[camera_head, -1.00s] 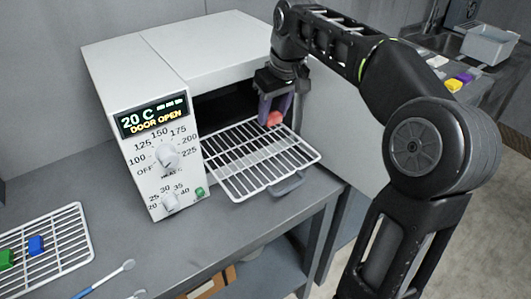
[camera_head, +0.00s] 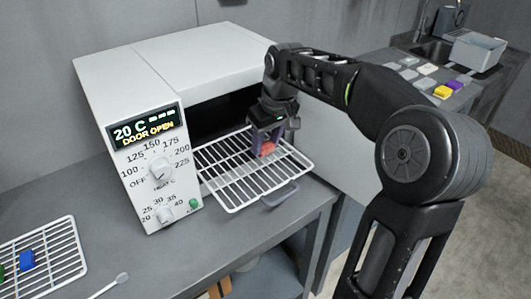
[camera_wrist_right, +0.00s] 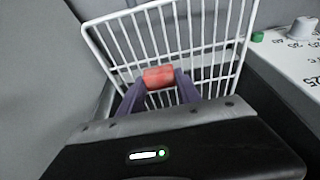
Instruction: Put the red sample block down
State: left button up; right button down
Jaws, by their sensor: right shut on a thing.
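The red sample block (camera_head: 267,149) is held between the fingertips of my right gripper (camera_head: 262,142), over the white wire rack (camera_head: 240,187) that is pulled out of the oven. In the right wrist view the red block (camera_wrist_right: 158,77) sits between the two purple fingers of the right gripper (camera_wrist_right: 159,86), with the rack bars (camera_wrist_right: 205,30) behind it. The block is at or just above the bars; I cannot tell whether it touches them. My left gripper is not in view.
The white oven (camera_head: 160,75) stands open, its display reading 20 C and DOOR OPEN. A second wire rack (camera_head: 55,262) with a blue block (camera_head: 27,261) lies at the left. Coloured blocks (camera_head: 442,92) and a grey bin (camera_head: 478,48) are at the far right.

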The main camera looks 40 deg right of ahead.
aim_at(268, 147)
jog(key=shift+f, duration=1.85)
jog(key=c, duration=0.8)
grip_release()
jog(key=shift+f, duration=0.1)
jog(key=shift+c, duration=0.2)
jog(key=v, duration=1.2)
